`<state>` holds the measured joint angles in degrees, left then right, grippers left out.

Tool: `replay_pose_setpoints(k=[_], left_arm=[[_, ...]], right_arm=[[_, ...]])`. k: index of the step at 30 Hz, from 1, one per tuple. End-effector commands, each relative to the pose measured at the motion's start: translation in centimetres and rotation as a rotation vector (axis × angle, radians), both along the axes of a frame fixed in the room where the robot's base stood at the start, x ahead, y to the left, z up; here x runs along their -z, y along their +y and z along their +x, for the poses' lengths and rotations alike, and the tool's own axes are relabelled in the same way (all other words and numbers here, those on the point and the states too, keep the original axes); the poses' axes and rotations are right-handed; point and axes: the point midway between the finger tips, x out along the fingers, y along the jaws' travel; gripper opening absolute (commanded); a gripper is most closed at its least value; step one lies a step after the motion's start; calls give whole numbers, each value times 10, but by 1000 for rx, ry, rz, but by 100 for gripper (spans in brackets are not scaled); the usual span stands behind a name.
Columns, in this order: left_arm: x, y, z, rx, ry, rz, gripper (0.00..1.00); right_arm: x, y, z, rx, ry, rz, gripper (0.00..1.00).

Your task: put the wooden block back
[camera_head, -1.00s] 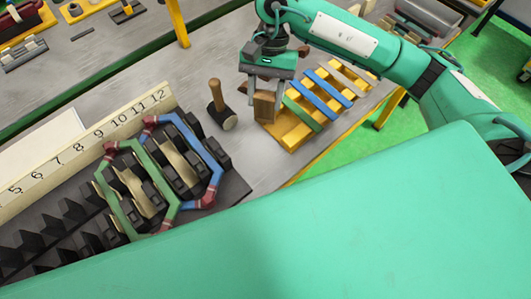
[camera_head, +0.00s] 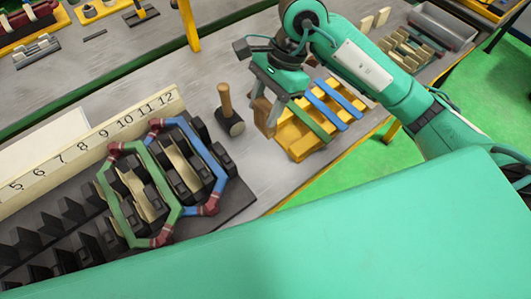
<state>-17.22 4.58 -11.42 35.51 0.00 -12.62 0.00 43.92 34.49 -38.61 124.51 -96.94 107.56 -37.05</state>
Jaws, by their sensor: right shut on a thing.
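The wooden block (camera_head: 262,109) is brown. It is between the fingers of my right gripper (camera_head: 265,105), which is shut on it, at the left end of a yellow rack (camera_head: 299,147). The fingers hide part of the block. I cannot tell whether its lower end touches the rack or the table. Green and blue strips (camera_head: 332,103) lie across the rack. My left gripper is not in view.
A mallet (camera_head: 234,127) stands just left of the block. A slotted stator (camera_head: 72,212) with green and blue coils (camera_head: 143,147) and a numbered strip (camera_head: 100,135) fills the left. Bare grey table (camera_head: 258,172) lies between coils and rack. A large green surface covers the front.

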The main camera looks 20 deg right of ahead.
Motion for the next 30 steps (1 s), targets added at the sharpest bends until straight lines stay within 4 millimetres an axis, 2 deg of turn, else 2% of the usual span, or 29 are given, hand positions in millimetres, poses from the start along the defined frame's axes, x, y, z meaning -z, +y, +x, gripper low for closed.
replay_pose_setpoints(k=[15, 18, 26, 30], left_arm=[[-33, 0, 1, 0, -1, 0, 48], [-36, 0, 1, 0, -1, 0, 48], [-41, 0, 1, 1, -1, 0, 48], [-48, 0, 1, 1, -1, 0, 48]], right_arm=[[113, 0, -2, 0, 7, -1, 7], [128, 0, -1, 0, 4, -2, 7], [148, 0, -1, -2, 3, -1, 7], [168, 0, -1, -1, 4, 0, 7]])
